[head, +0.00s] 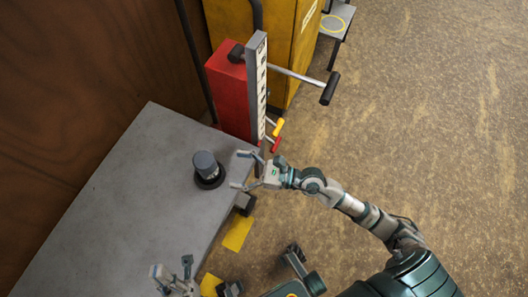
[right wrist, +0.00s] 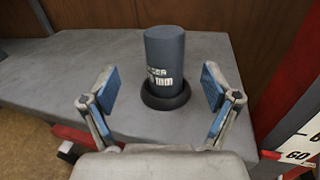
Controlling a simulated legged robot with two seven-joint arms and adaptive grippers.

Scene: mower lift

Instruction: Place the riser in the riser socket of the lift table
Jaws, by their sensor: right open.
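The riser is a dark grey cylinder (head: 205,164) with white lettering, standing upright in a black ring (head: 209,180) on the grey table (head: 130,172). In the right wrist view the riser (right wrist: 165,58) stands between and beyond my open fingers, its foot inside the black ring (right wrist: 165,97). The ring hides its lower end. My right gripper (head: 241,170) is open and empty, just right of the riser, with its fingers pointing toward it and not touching it. My left gripper (head: 171,268) is open and empty at the bottom of the head view, near the table's front edge.
A red post with a white scale strip (head: 262,90) rises at the table's right end, with a black-gripped handle (head: 329,88) sticking out. A yellow cabinet (head: 282,45) stands behind. A brown wall (head: 70,80) borders the table. The floor at right is open.

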